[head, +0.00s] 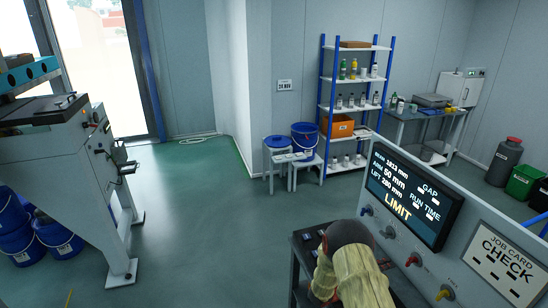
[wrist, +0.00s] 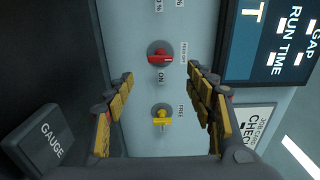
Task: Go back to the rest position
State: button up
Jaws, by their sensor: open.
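My gripper (wrist: 161,76) is open and empty in the wrist view, its yellow-padded fingers spread on either side of the panel's knobs. A yellow knob (wrist: 161,118) marked FREE shows between the fingers. I cannot tell the distance to the panel face. In the head view my gripper (head: 362,278) is at the bottom, left of the panel (head: 472,222); its fingertips are not clear. The red knob (head: 413,259) and yellow knob (head: 444,292) show there too.
The panel display (head: 412,197) reads LIMIT. Two blue knobs (head: 367,210) (head: 388,232) sit below it, and a job card (head: 505,265) reads CHECK. A GAUGE block (wrist: 48,143) shows in the wrist view. Open floor (head: 205,220) lies left; a shelf (head: 352,100) stands behind.

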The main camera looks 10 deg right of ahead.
jog(key=shift+r+m, duration=0.3)
jog(key=shift+r, duration=0.1)
jog(key=s+a+r+m+g+y+b, duration=0.1)
jog(key=s+a+r+m+g+y, duration=0.1)
jog(key=s+a+r+m, duration=0.3)
jog(key=s+a+r+m+g+y, duration=0.1)
jog(key=s+r+m+y, duration=0.1)
jog(key=r+m, duration=0.5)
jog(key=s+a+r+m+g+y+b, duration=0.1)
jog(key=s+a+r+m+g+y, duration=0.15)
jog(key=s+r+m, duration=0.35)
jog(key=s+a+r+m+t+y, duration=0.3)
jog(key=a+m, duration=0.3)
jog(key=a, duration=0.3)
jog(key=s+a+r+m+t+y+b, duration=0.1)
jog(key=s+a+r+m+t+y, duration=0.2)
jog(key=s+a+m, duration=0.3)
jog(key=s+a+r+m+t+y+b, duration=0.1)
jog(key=s+a+r+m+t+y, duration=0.2)
jog(key=a, duration=1.1)
jog(key=s+r+m+y, duration=0.1)
jog(key=s+m+y, duration=0.1)
jog(key=m, duration=0.1)
jog(key=shift+a+m, duration=0.2)
jog(key=shift+m, duration=0.1)
jog(key=shift+d+r+t+y, duration=0.1)
jog(key=shift+t+y, duration=0.15)
jog(key=shift+c, duration=1.1)
